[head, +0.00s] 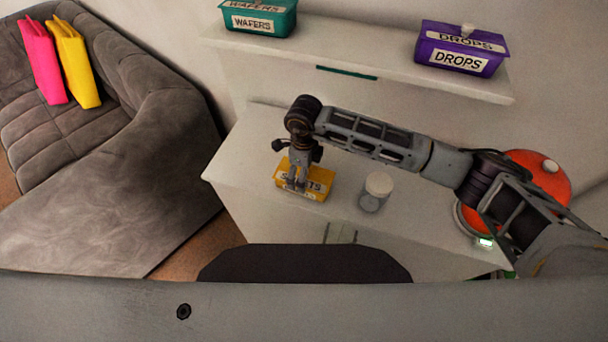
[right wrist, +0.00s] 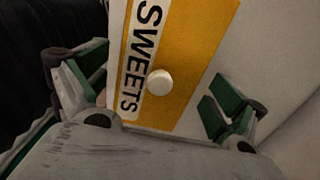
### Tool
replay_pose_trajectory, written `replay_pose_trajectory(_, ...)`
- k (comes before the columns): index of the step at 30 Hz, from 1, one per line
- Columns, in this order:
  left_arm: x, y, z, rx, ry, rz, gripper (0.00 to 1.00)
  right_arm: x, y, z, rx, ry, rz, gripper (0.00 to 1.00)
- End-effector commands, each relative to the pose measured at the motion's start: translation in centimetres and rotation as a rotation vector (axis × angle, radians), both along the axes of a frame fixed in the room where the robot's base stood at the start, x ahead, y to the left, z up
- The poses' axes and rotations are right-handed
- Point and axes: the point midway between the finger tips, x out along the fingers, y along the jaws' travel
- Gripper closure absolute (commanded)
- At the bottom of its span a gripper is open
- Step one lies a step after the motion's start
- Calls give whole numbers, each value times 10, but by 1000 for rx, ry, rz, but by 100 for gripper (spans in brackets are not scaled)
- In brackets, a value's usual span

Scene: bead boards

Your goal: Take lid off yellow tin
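The yellow tin (head: 322,174) stands on the white cabinet top, with a SWEETS label. Its lid (right wrist: 190,50) is on, with a round white knob (right wrist: 159,82) showing in the right wrist view. My right gripper (head: 297,186) points down over the tin and hides part of it, including the knob in the head view. In the right wrist view its green-padded fingers (right wrist: 155,90) are spread wide on either side of the knob, with nothing between them touching it. I cannot tell the exact height of the fingertips above the lid. My left gripper is out of view.
A grey-white jar (head: 374,194) stands just right of the tin. A red-orange round thing (head: 540,172) is farther right, partly behind my arm. On the raised shelf (head: 385,65) behind are a teal WAFERS tin (head: 260,18) and a purple DROPS tin (head: 462,50). A grey sofa (head: 150,130) is left.

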Motion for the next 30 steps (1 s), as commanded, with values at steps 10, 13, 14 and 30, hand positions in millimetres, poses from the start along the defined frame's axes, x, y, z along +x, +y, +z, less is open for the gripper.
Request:
replay_pose_trajectory(10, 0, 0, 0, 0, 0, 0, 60, 0, -1, -1, -2, 1, -1, 55)
replay_pose_trajectory(13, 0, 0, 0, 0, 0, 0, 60, 0, -1, -2, -3, 1, -2, 65)
replay_pose_trajectory(14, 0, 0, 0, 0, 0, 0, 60, 0, -2, -3, -4, 1, -2, 67)
replay_pose_trajectory(30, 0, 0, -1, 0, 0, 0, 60, 0, -5, -7, -11, 3, -6, 72)
